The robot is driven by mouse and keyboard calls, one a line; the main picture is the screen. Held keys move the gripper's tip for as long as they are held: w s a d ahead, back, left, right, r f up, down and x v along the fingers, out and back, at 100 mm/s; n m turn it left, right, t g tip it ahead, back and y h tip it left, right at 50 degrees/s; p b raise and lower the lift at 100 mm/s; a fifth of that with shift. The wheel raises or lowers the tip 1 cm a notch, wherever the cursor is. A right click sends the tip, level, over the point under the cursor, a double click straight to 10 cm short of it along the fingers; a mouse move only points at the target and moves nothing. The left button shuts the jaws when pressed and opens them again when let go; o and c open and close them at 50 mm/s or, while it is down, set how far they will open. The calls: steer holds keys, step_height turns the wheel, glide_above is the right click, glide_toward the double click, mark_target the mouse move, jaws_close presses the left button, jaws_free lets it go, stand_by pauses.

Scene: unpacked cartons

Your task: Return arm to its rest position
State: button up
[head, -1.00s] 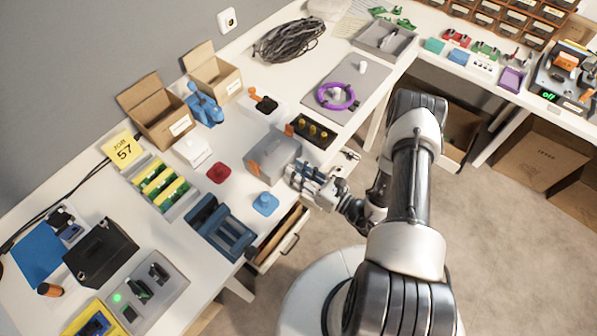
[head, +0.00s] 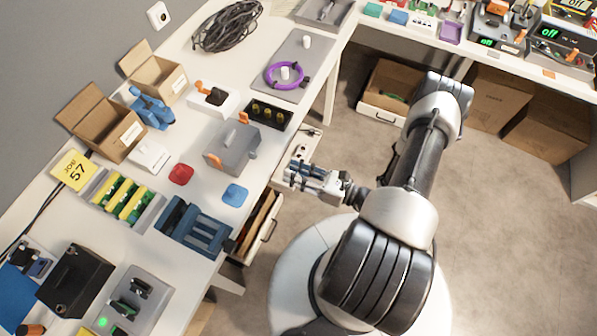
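My arm (head: 418,165) reaches out from my round white base and bends back toward the bench. My gripper (head: 292,174) is at the end of it, pointing left. It hangs off the bench's front edge, in front of an open drawer (head: 298,160) in the head view. Its fingers look parted, with nothing seen between them. The grey box with orange parts (head: 232,150) stands on the bench to the left of the gripper, apart from it.
Another open drawer (head: 263,228) juts out below. Free floor (head: 500,220) lies to the right.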

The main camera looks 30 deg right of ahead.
steer(key=shift+s+d, duration=0.2)
steer(key=shift+s, duration=0.15)
steer(key=shift+r, duration=0.1)
stand_by(0.3)
steer(key=s+a+r+n+g+y, duration=0.15)
steer(key=a+r+n+g, duration=0.25)
steer(key=r+n+g, duration=0.45)
steer(key=s+a+r+n+g, duration=0.2)
steer(key=a+r+n+g, duration=0.35)
steer(key=r+n, duration=0.55)
steer(key=s+d+r+n+t+h, duration=0.1)
steer(key=s+r+n+t+h, duration=0.1)
steer(key=s+r+n+h, duration=0.2)
steer(key=s+d+r+n+t+h, duration=0.1)
steer(key=s+r+n+h, duration=0.3)
steer(key=r+n+h, duration=0.4)
steer(key=shift+d+r+t, duration=0.2)
steer(key=shift+r+t, duration=0.3)
steer(key=shift+r, duration=1.35)
steer(key=shift+n, duration=0.25)
